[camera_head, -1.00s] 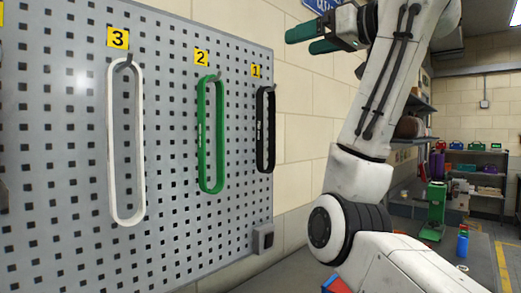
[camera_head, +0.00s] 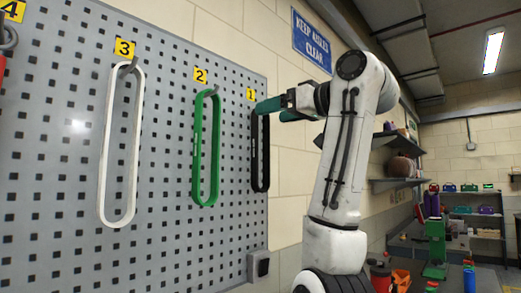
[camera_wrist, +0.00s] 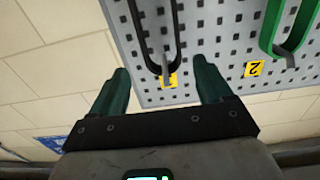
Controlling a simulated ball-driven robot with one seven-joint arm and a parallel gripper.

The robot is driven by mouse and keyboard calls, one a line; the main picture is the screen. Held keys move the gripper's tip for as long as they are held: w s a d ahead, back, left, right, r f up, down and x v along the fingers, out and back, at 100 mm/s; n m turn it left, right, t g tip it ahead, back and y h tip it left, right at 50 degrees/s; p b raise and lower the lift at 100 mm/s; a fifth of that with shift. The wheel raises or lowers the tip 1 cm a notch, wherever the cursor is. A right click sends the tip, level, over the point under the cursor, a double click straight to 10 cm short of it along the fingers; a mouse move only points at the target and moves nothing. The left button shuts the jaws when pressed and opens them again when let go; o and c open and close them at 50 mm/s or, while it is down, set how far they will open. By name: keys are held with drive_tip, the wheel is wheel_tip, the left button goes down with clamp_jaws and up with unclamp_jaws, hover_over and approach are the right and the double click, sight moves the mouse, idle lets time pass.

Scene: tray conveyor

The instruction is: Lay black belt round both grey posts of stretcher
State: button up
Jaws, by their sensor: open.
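The black belt (camera_head: 260,160) hangs as a long narrow loop on the hook under yellow label 1, at the right edge of the pegboard. In the wrist view the belt's hooked end (camera_wrist: 147,45) shows ahead, between the lines of my two fingers. My gripper (camera_head: 266,106) has green fingers and is beside the top of the belt in the head view. In the wrist view my gripper (camera_wrist: 161,68) is open, with nothing held between its fingers. I cannot make out the stretcher's grey posts.
The pegboard (camera_head: 225,225) also holds a green belt (camera_head: 196,150) under label 2 and a white belt (camera_head: 107,150) under label 3. A green device (camera_head: 435,240) stands at the back right, near shelves. A small grey box (camera_head: 258,265) sits at the board's lower right.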

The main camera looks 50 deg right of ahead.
sight(250, 91)
drive_tip(key=shift+w+a+f, duration=0.1)
drive_tip(key=shift+w+a, duration=0.05)
drive_tip(key=shift+w, duration=1.15)
drive_tip(key=shift+w+a+f, duration=0.1)
drive_tip(key=shift+w+a, duration=0.05)
drive_tip(key=shift+w, duration=1.15)
drive_tip(key=c, duration=1.4)
drive_tip(key=shift+o, duration=0.2)
drive_tip(key=shift+s+r+p, duration=0.1)
drive_tip(key=shift+p, duration=0.2)
drive_tip(key=shift+s+r, duration=0.15)
drive_tip(key=shift+r, duration=0.4)
wheel_tip(250, 91, up, 6)
drive_tip(key=shift+r+p, duration=0.15)
drive_tip(key=shift+p, duration=0.6)
drive_tip(key=s+r+b, duration=0.1)
drive_tip(key=s+b, duration=0.1)
drive_tip(key=s, duration=1.7)
drive_tip(key=shift+s+d+r+b, duration=0.15)
drive_tip(key=shift+s+d+b, duration=0.15)
drive_tip(key=shift+d+b, duration=0.05)
